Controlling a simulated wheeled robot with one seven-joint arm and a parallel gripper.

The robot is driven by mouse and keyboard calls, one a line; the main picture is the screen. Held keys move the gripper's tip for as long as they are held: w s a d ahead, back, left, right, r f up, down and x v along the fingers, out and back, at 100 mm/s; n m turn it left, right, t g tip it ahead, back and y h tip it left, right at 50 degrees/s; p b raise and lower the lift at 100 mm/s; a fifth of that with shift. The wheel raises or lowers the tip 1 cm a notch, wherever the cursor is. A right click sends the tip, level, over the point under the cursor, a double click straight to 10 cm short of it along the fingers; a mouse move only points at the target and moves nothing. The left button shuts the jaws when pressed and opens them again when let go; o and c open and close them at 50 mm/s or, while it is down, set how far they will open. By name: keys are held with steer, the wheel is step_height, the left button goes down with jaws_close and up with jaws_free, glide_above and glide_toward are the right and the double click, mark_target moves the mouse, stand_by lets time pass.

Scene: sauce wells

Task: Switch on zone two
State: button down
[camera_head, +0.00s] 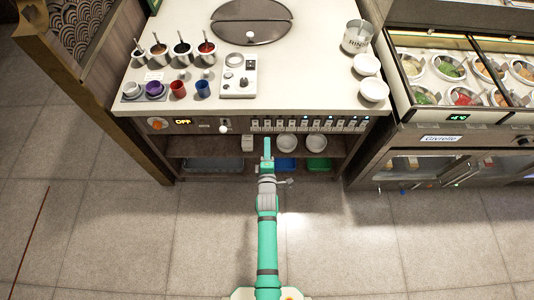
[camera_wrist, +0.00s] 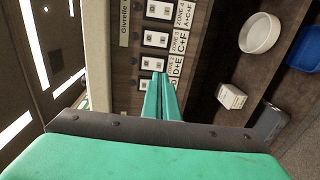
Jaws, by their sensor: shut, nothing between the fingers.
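A row of small white switches (camera_head: 308,125) runs along the dark front panel under the counter. In the wrist view the row runs up the picture, each switch in a dark frame beside a white zone label. The switch beside the D+E label (camera_wrist: 174,66), which seems to be zone two, is a framed white switch (camera_wrist: 152,63) just beyond my fingertips. Contact and switch positions are unclear.
An orange knob (camera_head: 157,124) and lit OFF display (camera_head: 183,122) sit on the panel's left. White bowls (camera_head: 287,142) stand on the shelf below. The counter (camera_head: 310,75) holds cups and sauce pots. A glass food case (camera_head: 460,75) stands at right; the floor is clear.

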mark_target(268, 127)
steer(key=w, duration=0.5)
steer(key=shift+w+d+f, duration=0.1)
steer(key=shift+f, duration=0.25)
steer(key=shift+w, duration=0.5)
steer(key=shift+d+f, duration=0.1)
steer(key=shift+d, duration=0.05)
